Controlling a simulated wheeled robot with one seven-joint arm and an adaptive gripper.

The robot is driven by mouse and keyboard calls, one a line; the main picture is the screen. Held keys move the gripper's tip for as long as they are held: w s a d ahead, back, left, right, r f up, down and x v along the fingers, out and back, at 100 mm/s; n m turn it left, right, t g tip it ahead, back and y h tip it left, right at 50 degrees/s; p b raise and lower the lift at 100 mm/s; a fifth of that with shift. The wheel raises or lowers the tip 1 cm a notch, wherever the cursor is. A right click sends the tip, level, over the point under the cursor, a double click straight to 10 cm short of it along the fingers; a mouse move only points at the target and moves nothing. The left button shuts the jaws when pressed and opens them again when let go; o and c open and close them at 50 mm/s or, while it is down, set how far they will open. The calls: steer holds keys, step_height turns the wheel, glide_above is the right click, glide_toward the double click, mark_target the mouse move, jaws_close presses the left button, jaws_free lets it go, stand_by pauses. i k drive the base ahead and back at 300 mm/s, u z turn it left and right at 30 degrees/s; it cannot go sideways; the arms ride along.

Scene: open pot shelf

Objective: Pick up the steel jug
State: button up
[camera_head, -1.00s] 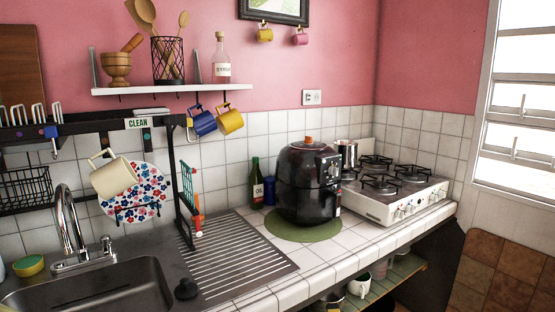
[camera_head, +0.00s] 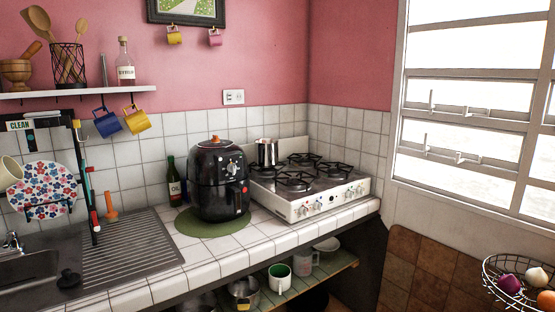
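A small steel jug (camera_head: 267,153) stands at the back left of the white gas stove (camera_head: 311,204), just right of the black air fryer (camera_head: 219,180). Its upper part shows, and its base is partly hidden behind the stove's near left side and a burner. My gripper is not in view.
The air fryer stands on a green mat on the tiled counter (camera_head: 218,247), with an oil bottle (camera_head: 174,181) behind it. Below, an open shelf (camera_head: 338,266) holds a green-and-white mug (camera_head: 279,277) and several pots. A wire basket (camera_head: 520,284) of vegetables is at lower right.

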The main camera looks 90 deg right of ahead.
mark_target(266, 149)
steer(key=z, duration=0.05)
steer(key=k, duration=0.95)
steer(key=z, duration=1.85)
steer(key=i, duration=0.85)
